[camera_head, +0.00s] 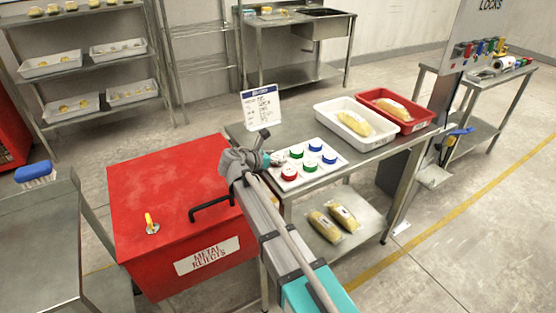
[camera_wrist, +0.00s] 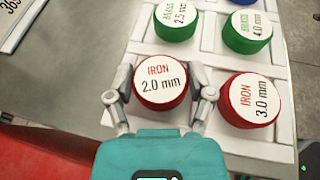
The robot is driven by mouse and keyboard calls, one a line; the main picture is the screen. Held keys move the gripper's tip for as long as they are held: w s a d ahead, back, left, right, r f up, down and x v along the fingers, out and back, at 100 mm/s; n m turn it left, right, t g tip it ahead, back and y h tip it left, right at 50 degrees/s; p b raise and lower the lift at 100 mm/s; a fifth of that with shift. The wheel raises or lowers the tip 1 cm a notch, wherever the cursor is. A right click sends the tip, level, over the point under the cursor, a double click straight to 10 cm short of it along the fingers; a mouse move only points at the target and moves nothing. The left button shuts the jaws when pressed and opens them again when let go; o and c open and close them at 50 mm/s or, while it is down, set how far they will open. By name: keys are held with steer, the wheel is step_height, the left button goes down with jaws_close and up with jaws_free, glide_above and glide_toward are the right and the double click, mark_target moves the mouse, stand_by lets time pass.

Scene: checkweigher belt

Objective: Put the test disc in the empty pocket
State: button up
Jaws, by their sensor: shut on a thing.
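My gripper (camera_wrist: 164,95) is shut on a red disc marked IRON 2.0 mm (camera_wrist: 159,82), with a finger on each side. The disc is at the near left corner of the white pocketed tray (camera_wrist: 206,80); whether it sits in the pocket there or just above it I cannot tell. In the head view my gripper (camera_head: 269,159) is at the tray's left end and mostly hides this disc. A red IRON 3.0 mm disc (camera_wrist: 250,100) sits to its right. Green discs marked 2.5 mm (camera_wrist: 177,18) and 4.0 mm (camera_wrist: 247,32) sit in farther pockets.
Two blue discs (camera_head: 329,158) (camera_head: 315,145) sit at the tray's right end. A sign (camera_head: 261,107) stands behind the tray. White (camera_head: 321,109) and red (camera_head: 424,122) bins with packs stand farther right. The red METAL REJECTS box (camera_head: 165,185) is left of the table.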

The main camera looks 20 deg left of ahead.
steer(key=shift+f, duration=0.15)
steer(key=o, duration=1.2)
steer(key=shift+r, duration=0.25)
steer(key=shift+s+a+r, duration=0.1)
steer(key=shift+s, duration=0.15)
steer(key=p+v, duration=0.4)
steer(key=v, duration=0.5)
steer(key=shift+s+a+r, duration=0.15)
steer(key=shift+s+a, duration=0.05)
steer(key=shift+s, duration=0.15)
steer(key=shift+p+v, duration=0.3)
steer(key=shift+v, duration=0.55)
